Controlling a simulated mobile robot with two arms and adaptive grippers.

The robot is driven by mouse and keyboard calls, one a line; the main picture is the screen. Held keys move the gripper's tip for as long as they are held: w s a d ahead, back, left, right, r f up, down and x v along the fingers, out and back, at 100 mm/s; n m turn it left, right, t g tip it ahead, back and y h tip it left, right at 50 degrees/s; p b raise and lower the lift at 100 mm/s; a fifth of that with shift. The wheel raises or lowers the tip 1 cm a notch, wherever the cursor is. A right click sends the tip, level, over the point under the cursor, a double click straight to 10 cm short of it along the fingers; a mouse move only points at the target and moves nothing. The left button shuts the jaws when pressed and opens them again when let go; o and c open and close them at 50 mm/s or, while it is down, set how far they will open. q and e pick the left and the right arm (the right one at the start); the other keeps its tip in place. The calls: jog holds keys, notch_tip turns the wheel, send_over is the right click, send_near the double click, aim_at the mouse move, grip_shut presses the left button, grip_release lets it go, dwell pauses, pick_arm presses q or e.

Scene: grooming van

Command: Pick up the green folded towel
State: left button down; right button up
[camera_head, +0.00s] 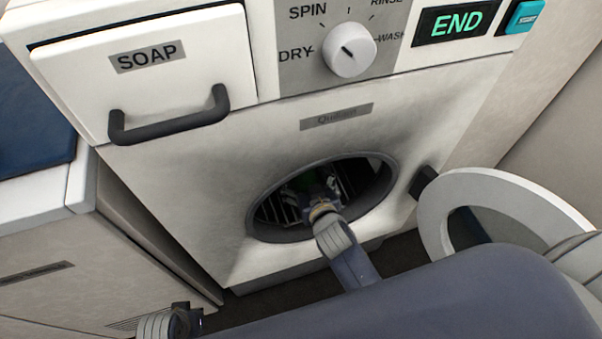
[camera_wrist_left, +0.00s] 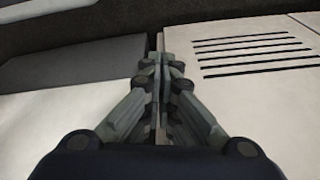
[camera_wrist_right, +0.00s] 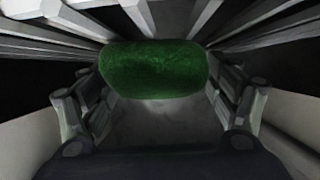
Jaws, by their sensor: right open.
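The green folded towel (camera_wrist_right: 154,68) lies inside the washer drum, a rounded dark green bundle in the right wrist view. In the head view, the towel is mostly hidden in the dark opening behind my gripper. My right gripper (camera_head: 316,194) reaches through the round door opening into the drum. It is open, with one finger toward each side of the towel; I cannot tell whether they touch it. My left gripper (camera_wrist_left: 160,75) is empty, its fingers closed together, low in front of pale panels.
The washer's round door (camera_head: 437,216) stands open at the right of the opening. Above are a soap drawer (camera_head: 150,72) with a handle and a dial (camera_head: 350,50); the display reads END. A pale cabinet (camera_head: 60,255) stands left.

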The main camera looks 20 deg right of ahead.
jog(key=c, duration=1.1)
jog(key=shift+c, duration=0.2)
jog(key=shift+r, duration=0.1)
